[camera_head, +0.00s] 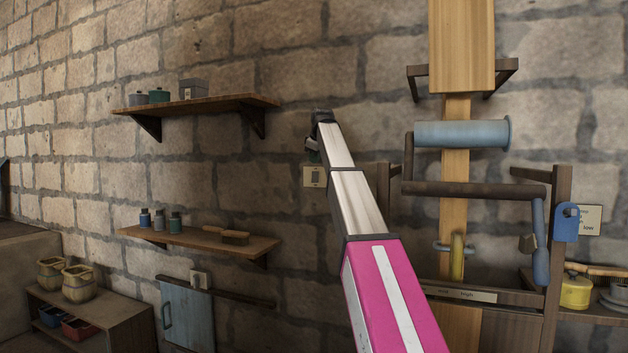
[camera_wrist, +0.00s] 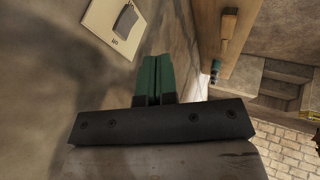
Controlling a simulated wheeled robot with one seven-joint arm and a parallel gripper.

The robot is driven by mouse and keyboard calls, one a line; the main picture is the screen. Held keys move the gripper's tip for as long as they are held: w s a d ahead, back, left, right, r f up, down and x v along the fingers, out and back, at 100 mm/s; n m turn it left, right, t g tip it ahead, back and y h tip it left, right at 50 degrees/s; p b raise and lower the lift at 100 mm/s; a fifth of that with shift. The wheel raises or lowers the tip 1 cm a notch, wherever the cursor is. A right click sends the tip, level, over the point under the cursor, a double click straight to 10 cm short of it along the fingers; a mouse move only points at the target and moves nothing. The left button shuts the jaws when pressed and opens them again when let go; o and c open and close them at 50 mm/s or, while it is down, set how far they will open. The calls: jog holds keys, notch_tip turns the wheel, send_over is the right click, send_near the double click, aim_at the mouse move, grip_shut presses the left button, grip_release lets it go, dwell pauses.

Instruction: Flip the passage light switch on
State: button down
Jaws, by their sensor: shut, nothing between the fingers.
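The light switch is a cream wall plate (camera_head: 309,178) with a grey rocker, on the stone wall just left of my arm in the head view. In the wrist view the plate (camera_wrist: 99,20) is at the upper left, its grey rocker (camera_wrist: 125,19) tilted in the picture. A small marking beside the rocker is too small to read surely. My gripper (camera_wrist: 158,62) has green fingers pressed together with nothing between them. They are close to the wall, to the right of the plate and apart from it. In the head view the gripper (camera_head: 314,152) is just above the plate, partly hidden by my arm.
An upper shelf (camera_head: 200,104) and a lower shelf (camera_head: 195,240) with small containers stand out from the wall at left. A wooden frame with a blue roller (camera_head: 462,134) and crank is at right. Another small plate (camera_head: 199,279) is above a blue cabinet door (camera_head: 187,315).

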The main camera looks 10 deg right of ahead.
aim_at(315, 178)
jog(key=shift+f, duration=0.1)
jog(key=x, duration=0.3)
jog(key=w+d+x, duration=0.1)
jog(key=x, duration=0.7)
jog(key=shift+w+d+r, duration=0.15)
jog(key=shift+w+r, duration=0.1)
jog(key=shift+w+d+f, duration=0.1)
jog(key=shift+w+d, duration=0.25)
jog(key=shift+w, duration=0.3)
jog(key=shift+f, duration=0.1)
jog(key=shift+w+d+f+t, duration=0.1)
jog(key=shift+t, duration=0.2)
jog(key=shift+w, duration=0.1)
